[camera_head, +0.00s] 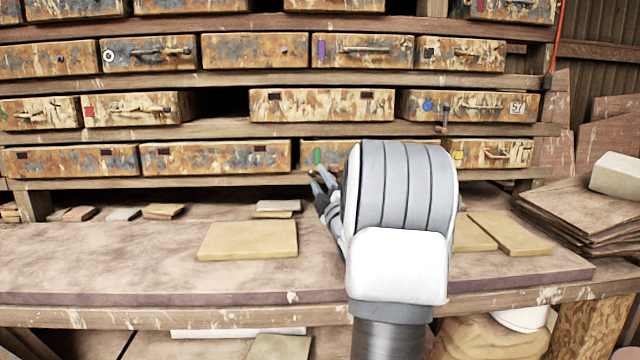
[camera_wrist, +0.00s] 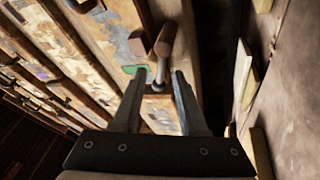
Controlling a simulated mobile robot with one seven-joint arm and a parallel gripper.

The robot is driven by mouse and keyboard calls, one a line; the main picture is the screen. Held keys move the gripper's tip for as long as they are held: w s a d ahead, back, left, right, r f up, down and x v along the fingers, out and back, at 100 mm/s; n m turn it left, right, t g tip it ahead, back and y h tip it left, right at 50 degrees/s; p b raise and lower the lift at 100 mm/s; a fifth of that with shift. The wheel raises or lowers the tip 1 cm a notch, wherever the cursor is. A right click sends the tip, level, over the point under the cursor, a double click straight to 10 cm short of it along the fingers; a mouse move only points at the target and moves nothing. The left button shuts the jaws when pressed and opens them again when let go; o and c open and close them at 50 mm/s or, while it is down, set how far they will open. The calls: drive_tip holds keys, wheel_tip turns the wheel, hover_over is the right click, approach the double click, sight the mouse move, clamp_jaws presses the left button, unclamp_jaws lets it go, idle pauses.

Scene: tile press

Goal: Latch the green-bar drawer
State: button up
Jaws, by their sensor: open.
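The green-bar drawer (camera_head: 335,147) is in the lowest row of the rack, its right part hidden behind my arm. Its green bar (camera_head: 318,156) shows at the left of its front, and also in the wrist view (camera_wrist: 134,70). In the wrist view a rounded brown handle (camera_wrist: 166,38) stands just beyond my fingertips, near the green bar, with a dark metal piece between the fingers. My gripper (camera_wrist: 162,76) is open, its fingers close to the drawer front. In the head view my gripper (camera_head: 318,177) is partly hidden by my arm. Whether the fingers touch the handle I cannot tell.
The workbench (camera_head: 120,265) lies below the rack, with yellow tiles (camera_head: 248,240) left of my arm and more tiles (camera_head: 508,234) to the right. Stacked boards (camera_head: 580,215) stand at the right end. A latch (camera_head: 445,120) hangs below the blue-dot drawer (camera_head: 470,105) above.

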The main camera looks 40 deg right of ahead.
clamp_jaws()
drive_tip(key=shift+w+r, duration=0.1)
idle(0.3)
drive_tip(key=shift+r+m+h, duration=0.2)
drive_tip(key=shift+m+h, duration=0.1)
drive_tip(key=shift+m, duration=0.6)
drive_tip(key=shift+d+r+m+h, duration=0.15)
drive_tip(key=shift+r+m+h, duration=0.15)
drive_tip(key=shift+m+h, duration=0.55)
drive_tip(key=shift+m+y, duration=0.25)
unclamp_jaws()
